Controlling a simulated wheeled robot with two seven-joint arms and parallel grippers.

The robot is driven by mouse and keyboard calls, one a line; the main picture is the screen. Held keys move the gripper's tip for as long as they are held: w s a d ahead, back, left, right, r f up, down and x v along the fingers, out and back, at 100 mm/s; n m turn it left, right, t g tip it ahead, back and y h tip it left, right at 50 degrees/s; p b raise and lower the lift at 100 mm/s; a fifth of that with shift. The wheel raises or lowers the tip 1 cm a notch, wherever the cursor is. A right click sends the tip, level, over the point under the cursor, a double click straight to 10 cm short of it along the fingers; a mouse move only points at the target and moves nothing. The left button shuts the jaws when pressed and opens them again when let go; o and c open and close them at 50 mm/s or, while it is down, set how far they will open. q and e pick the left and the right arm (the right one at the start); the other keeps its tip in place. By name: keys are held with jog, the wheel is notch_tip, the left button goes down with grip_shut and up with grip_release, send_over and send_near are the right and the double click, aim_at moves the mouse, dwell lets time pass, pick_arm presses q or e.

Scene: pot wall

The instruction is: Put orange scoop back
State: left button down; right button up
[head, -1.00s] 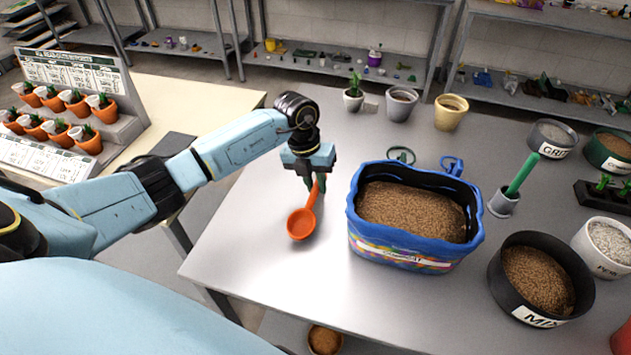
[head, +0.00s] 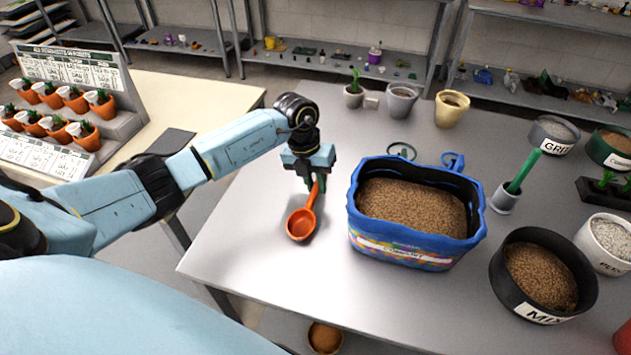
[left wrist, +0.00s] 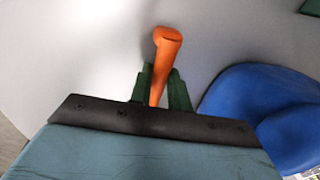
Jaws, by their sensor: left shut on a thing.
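The orange scoop (head: 301,222) is at the left part of the grey table, left of the blue compost bag. Its round bowl points toward the front of the table and its handle points up and back. My left gripper (head: 314,184) is shut on the scoop's handle. In the left wrist view the orange handle (left wrist: 165,62) stands between the two green fingers (left wrist: 162,88). I cannot tell whether the bowl touches the table. My right gripper is not in view.
The blue compost bag (head: 365,232) stands open close to the right. A black MIX bowl (head: 500,285) and a green-handled tool in a grey cup (head: 503,201) are farther right. Pots (head: 401,103) stand at the back. The table's front left is clear.

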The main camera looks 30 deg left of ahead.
pick_arm(q)
jog(key=c, duration=1.2)
grip_release()
jog(key=shift+c, duration=0.2)
jog(key=shift+r, duration=0.1)
jog(key=v, duration=1.3)
jog(key=shift+r, duration=0.1)
